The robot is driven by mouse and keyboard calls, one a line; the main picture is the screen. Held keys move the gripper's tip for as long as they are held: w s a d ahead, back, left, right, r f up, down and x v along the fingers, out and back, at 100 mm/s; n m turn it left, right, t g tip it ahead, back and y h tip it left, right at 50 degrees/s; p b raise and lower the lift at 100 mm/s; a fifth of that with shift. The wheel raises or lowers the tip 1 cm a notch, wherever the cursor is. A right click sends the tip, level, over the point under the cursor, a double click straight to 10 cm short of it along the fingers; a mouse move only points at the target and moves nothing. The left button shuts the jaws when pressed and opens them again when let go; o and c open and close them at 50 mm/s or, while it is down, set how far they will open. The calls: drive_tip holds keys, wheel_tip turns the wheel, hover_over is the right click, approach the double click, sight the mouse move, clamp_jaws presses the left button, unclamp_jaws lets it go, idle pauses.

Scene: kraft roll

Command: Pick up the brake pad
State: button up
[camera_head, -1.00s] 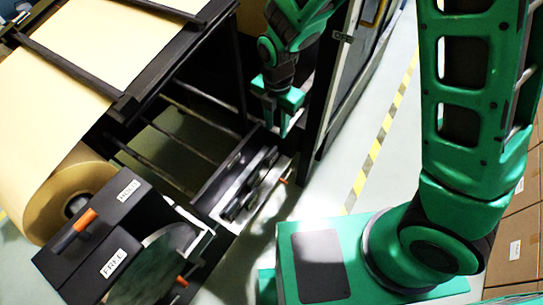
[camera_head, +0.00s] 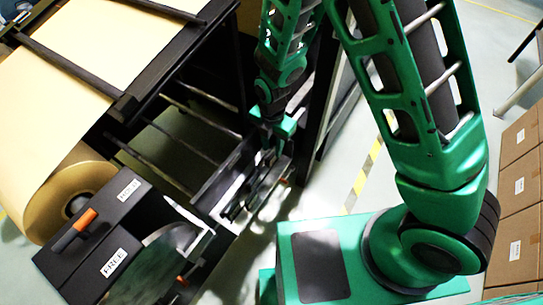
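Dark elongated parts (camera_head: 250,189) lie on that tray, just below and left of the fingers. The brake pad appears to be among these parts, but I cannot single it out. Contact between fingers and parts cannot be told.
A large kraft paper roll (camera_head: 60,194) sits in a black frame at left. Dark upright posts are close to my arm. Cardboard boxes (camera_head: 516,187) stand at right.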

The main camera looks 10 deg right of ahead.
drive_tip(key=shift+f, duration=0.55)
clamp_jaws()
